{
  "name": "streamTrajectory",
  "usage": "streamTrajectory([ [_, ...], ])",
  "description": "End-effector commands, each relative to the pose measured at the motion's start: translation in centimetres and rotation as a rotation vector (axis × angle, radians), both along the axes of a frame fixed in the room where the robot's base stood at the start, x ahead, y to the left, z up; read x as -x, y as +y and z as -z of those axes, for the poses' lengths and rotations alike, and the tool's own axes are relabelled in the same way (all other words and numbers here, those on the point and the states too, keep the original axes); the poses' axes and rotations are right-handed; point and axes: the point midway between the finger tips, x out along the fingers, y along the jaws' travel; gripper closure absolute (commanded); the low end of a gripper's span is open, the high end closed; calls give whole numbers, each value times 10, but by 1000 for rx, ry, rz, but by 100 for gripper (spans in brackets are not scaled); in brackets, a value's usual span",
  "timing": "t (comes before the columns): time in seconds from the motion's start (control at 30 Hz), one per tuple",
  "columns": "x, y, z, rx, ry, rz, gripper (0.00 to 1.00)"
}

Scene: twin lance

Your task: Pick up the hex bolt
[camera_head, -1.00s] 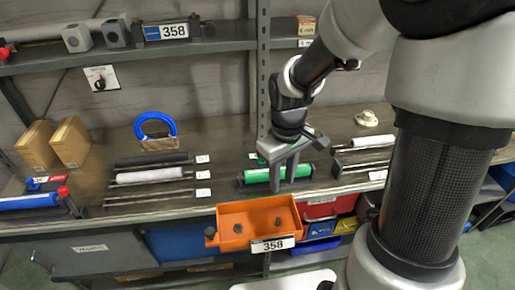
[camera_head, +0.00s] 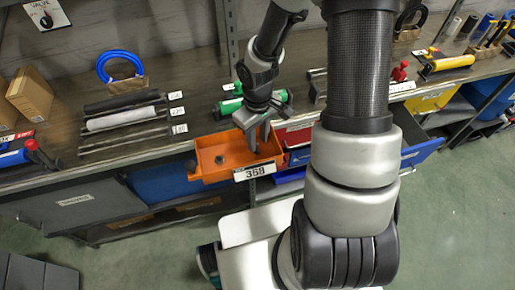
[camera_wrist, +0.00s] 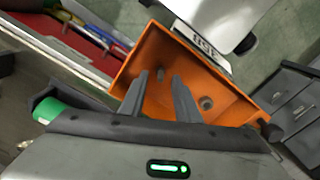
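The orange bin (camera_head: 211,178) sticks out from the front of the bench with a 358 label on its front.
A dark knob (camera_head: 191,166) sits at the bin's left side. A red bin (camera_head: 293,136) and an open blue drawer (camera_head: 423,147) are to the right. A label plate (camera_wrist: 200,44) is on the bin's front.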

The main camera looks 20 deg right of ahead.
Motion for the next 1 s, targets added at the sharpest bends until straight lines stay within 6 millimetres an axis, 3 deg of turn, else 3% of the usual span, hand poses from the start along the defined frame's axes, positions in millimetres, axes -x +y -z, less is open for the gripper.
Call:
streamTrajectory([
  [0.1, 2, 1, 20, 0, 4, -1, 70],
  [0.2, 1, 1, 27, 0, 2, 1, 70],
  [0.47, 1, 0, 28, 0, 0, 1, 70],
  [0.63, 1, 0, 28, 0, 0, 1, 99],
  [1.0, 0, 0, 25, 0, -1, 2, 100],
])
